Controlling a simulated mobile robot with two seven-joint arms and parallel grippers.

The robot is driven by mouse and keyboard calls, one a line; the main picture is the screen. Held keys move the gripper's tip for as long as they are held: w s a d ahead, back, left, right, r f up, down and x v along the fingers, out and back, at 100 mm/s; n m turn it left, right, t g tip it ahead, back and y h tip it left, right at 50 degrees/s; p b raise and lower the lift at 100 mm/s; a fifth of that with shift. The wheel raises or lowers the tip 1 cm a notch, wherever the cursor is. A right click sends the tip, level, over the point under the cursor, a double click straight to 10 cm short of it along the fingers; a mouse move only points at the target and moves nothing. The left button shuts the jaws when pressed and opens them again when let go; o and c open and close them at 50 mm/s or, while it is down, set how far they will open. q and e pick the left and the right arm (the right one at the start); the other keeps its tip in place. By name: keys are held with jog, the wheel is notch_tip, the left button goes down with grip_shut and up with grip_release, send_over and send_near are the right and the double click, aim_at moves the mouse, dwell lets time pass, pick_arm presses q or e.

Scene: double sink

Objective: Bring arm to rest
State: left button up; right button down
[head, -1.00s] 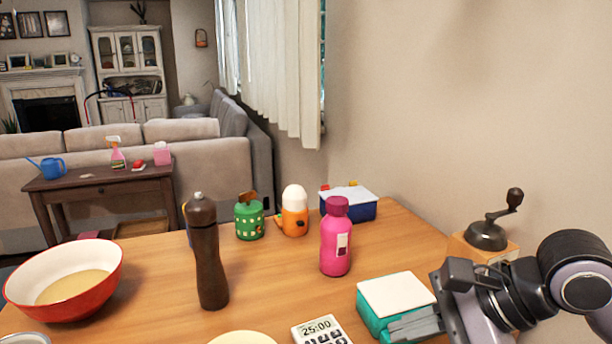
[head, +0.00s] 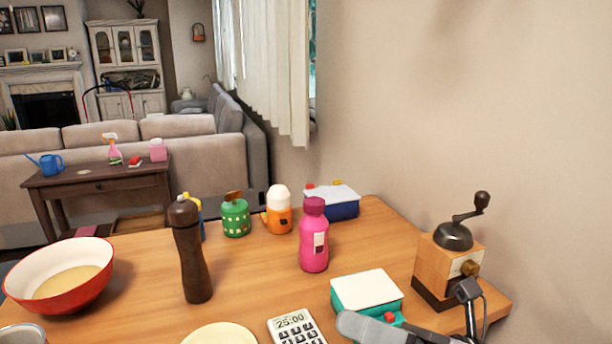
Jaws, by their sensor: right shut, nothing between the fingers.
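My right gripper (head: 372,328) shows at the bottom edge of the head view, right of centre. Its grey fingers are together with nothing between them. It is in front of the teal box with a white lid (head: 366,290) and overlaps its lower edge in the picture; I cannot tell whether they touch. Most of my right arm is below the frame. My left gripper and left arm are not in view.
The wooden table (head: 255,268) holds a coffee grinder (head: 447,262), a pink bottle (head: 314,238), a dark pepper mill (head: 190,255), a red bowl (head: 88,290), a timer (head: 296,328) and a plate (head: 220,336). A wall (head: 480,110) stands at the right.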

jog(key=w+d+f+m+t+h+p, duration=0.15)
jog(key=d+f+m+t+h, duration=0.5)
jog(key=m, duration=0.85)
jog(key=w+d+f+m+t+h+p, duration=0.15)
jog(key=d+f+m+t+h, duration=0.45)
jog(key=m, duration=0.9)
jog(key=s+f+m+g+h, duration=0.2)
jog(key=s+f+m, duration=0.3)
jog(key=f, duration=0.4)
jog(key=s+d+f+m+g+h, duration=0.1)
jog(key=s+f+m+g+h, duration=0.2)
jog(key=f, duration=0.7)
jog(key=s+m+g+p, duration=0.1)
jog(key=s+m+g, duration=0.1)
jog(key=s, duration=0.1)
jog(key=shift+s+d+f+h, duration=0.2)
jog(key=shift+s+d+h, duration=0.05)
jog(key=shift+s+h, duration=0.1)
